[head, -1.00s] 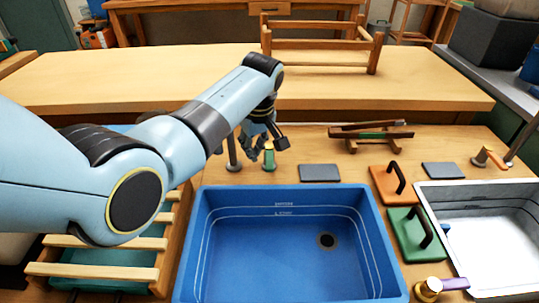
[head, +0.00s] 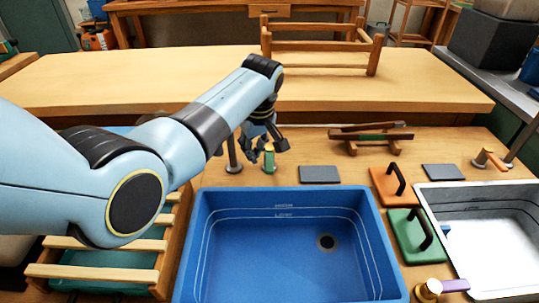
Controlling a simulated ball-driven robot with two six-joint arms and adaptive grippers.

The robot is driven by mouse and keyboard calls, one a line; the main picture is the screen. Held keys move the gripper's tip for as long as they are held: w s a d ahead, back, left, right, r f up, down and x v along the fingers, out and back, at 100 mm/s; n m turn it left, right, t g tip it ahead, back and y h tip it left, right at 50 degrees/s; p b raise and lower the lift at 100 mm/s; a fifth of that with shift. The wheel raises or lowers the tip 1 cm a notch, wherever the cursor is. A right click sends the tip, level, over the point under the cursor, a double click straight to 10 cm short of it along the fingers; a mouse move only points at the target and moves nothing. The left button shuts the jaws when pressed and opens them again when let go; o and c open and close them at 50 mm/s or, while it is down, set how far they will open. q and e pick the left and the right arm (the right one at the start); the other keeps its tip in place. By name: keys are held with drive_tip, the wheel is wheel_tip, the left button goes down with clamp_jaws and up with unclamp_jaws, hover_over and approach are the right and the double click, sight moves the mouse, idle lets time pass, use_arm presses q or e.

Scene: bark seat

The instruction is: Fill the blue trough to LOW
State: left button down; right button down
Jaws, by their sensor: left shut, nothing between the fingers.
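The blue trough (head: 205,245) stands in the front middle. Its inside shows bare blue walls, pale level lines with small lettering on the back wall, and a dark round drain hole (head: 326,242) in its floor. I see no water in it. A tap post (head: 233,155) with a green handle (head: 269,160) stands behind the trough's back left corner. My left gripper (head: 268,157) is at the green handle, fingers down and shut with nothing between them. Whether it touches the handle I cannot tell. My right gripper is not in view.
An orange plate (head: 383,187) and a green plate (head: 405,240), both with black handles, lie right of the trough. A white basin (head: 440,200) stands further right with an orange-handled tap (head: 483,157). A grey pad (head: 319,174) lies behind the trough. A slatted rack (head: 95,273) is at left.

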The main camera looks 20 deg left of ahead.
sight(272, 161)
use_arm(q)
drive_tip(key=shift+f+b, duration=0.9)
drive_tip(key=shift+f, duration=0.8)
drive_tip(key=shift+d, duration=0.1)
drive_tip(key=shift+w+d+b, duration=0.5)
drive_tip(key=shift+w+d, duration=0.05)
drive_tip(key=shift+d, duration=0.35)
drive_tip(key=shift+w+d+b, duration=0.45)
drive_tip(key=shift+w+d, duration=0.05)
drive_tip(key=shift+d, duration=0.35)
drive_tip(key=shift+d+r, duration=0.1)
drive_tip(key=shift+r, duration=0.05)
wheel_tip(272, 161, up, 4)
drive_tip(key=p, duration=0.4)
drive_tip(key=shift+p, duration=0.3)
